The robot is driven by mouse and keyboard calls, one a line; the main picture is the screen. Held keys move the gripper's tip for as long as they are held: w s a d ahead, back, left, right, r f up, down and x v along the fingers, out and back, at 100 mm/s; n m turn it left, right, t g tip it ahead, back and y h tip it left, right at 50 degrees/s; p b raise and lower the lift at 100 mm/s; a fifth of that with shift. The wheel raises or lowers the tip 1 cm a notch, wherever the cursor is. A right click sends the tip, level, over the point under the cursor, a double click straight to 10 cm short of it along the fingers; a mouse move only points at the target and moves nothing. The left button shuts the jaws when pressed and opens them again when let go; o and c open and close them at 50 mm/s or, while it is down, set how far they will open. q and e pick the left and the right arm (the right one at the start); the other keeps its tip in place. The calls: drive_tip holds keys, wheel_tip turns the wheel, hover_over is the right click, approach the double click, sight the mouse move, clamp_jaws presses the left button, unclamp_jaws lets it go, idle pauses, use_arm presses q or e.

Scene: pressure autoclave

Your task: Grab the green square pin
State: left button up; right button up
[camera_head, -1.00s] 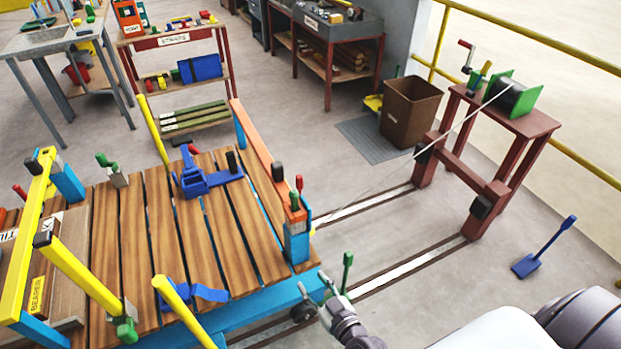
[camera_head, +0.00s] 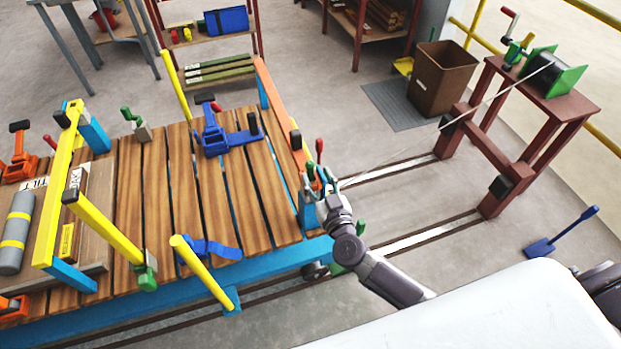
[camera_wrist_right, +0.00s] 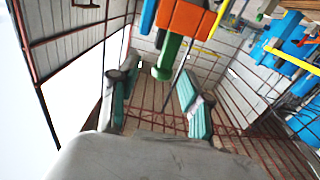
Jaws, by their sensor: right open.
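The green square pin (camera_wrist_right: 168,55) shows in the right wrist view, attached to an orange block (camera_wrist_right: 186,18) at the top. My right gripper (camera_wrist_right: 155,90) is open, with one teal-padded finger on each side of the picture. The pin's free end shows in the upper part of the gap between the fingertips; I cannot tell how deep it lies. No contact is visible. In the head view my right gripper (camera_head: 322,184) is at the near right corner of the slatted wooden cart (camera_head: 262,205), and it partly hides the pin there. My left gripper is not in view.
A red handle (camera_head: 319,149) stands beside the gripper at the cart corner. A taut cable runs from there to a winch (camera_head: 545,72) on a red stand. A brown bin (camera_head: 440,80) stands behind. A blue shovel (camera_head: 560,235) lies on the open floor at right.

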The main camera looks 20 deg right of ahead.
sight(311, 170)
drive_tip(key=w, duration=0.4)
drive_tip(key=shift+a, duration=0.4)
drive_tip(key=shift+w, duration=0.3)
drive_tip(key=shift+s, duration=0.1)
drive_tip(key=shift+c, duration=0.3)
drive_tip(key=shift+c, duration=1.3)
clamp_jaws()
